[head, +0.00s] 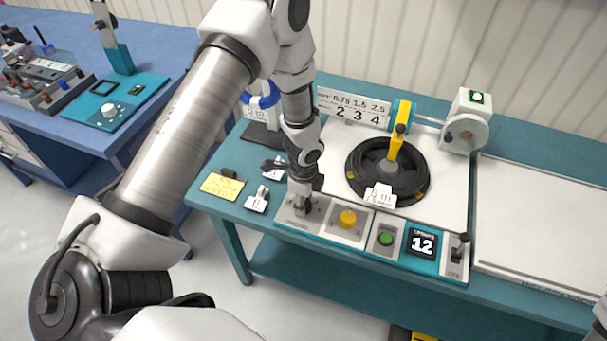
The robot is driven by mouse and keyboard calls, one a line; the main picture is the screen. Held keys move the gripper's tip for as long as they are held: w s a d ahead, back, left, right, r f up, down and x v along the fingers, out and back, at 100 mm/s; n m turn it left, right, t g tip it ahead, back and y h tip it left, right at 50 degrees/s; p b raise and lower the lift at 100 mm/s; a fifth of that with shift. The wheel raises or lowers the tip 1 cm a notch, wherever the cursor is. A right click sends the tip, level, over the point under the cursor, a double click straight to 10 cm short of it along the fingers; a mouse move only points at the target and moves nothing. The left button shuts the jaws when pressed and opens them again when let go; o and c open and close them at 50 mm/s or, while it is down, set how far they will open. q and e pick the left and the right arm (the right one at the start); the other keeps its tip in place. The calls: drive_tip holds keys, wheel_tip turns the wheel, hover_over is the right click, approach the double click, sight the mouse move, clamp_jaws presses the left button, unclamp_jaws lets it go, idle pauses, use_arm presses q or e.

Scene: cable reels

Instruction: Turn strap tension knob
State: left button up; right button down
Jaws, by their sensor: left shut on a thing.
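My left arm comes down from the top, and its gripper (303,203) is over the left end of the control panel (292,228). The gripper is shut on a small knob there, mostly hidden by the fingers; I take it for the strap tension knob. Its label is too small to read. Right of it on the panel are a yellow knob (347,217), a green button (386,239), a display reading 12 (422,243) and a black-handled lever (459,249).
A black cable coil (409,188) lies on the reel behind the panel, with a yellow arm (394,153) over it and a white tag (380,194) in front. A yellow note (222,186) and small clips (257,200) lie left. A white board (540,220) extends right.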

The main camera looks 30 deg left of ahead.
use_arm(q)
drive_tip(key=shift+s+f, duration=0.15)
drive_tip(key=o, duration=1)
drive_tip(key=shift+o, duration=0.7)
wheel_tip(320, 180, up, 12)
